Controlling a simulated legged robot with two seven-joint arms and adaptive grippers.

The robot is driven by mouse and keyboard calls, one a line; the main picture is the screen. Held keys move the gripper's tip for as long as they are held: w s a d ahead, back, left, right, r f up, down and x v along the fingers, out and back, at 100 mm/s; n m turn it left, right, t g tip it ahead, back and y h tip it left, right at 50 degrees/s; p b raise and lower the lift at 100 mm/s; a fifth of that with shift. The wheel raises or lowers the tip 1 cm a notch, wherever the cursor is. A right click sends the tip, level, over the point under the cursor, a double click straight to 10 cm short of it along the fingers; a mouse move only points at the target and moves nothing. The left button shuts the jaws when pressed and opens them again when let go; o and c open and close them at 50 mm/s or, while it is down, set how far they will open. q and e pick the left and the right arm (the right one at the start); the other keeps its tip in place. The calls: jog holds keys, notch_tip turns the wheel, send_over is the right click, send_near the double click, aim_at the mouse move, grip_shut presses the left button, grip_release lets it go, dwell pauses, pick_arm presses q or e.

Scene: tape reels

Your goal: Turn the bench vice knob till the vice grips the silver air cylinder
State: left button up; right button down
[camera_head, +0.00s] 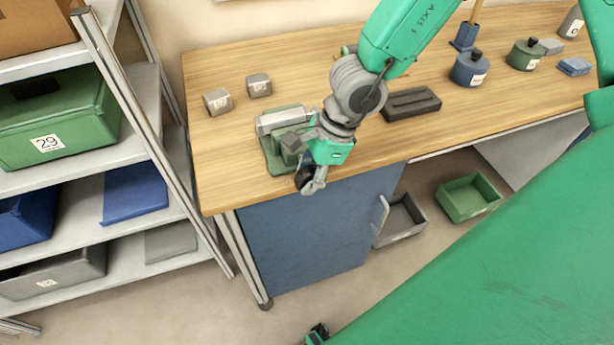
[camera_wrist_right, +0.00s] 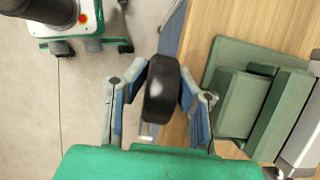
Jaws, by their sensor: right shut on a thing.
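The green bench vice (camera_head: 275,158) stands at the bench's front edge, and its green jaw blocks show in the right wrist view (camera_wrist_right: 241,103). The silver air cylinder (camera_head: 282,120) lies along the far side of the vice. Its grey end is at the right edge of the right wrist view (camera_wrist_right: 303,135). I cannot tell whether both jaws touch it. The black vice knob (camera_wrist_right: 161,90) sits between the fingers of my right gripper (camera_wrist_right: 160,95), which is shut on it. In the head view my right gripper (camera_head: 311,182) is in front of the vice, partly hiding it.
A shelf rack (camera_head: 150,130) stands left of the bench. Bare wood surrounds the vice's left side.

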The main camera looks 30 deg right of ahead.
jog(key=shift+w, duration=0.1)
dwell(0.5)
jog(key=c, duration=1.4)
grip_release()
jog(key=shift+o, duration=0.2)
jog(key=shift+w, duration=0.15)
jog(key=shift+a, duration=0.1)
jog(key=shift+r, duration=0.25)
jog(key=w+v, duration=0.1)
jog(key=v, duration=1)
jog(key=shift+s+d, duration=0.35)
jog(key=shift+s, duration=0.15)
jog(key=shift+r, duration=0.1)
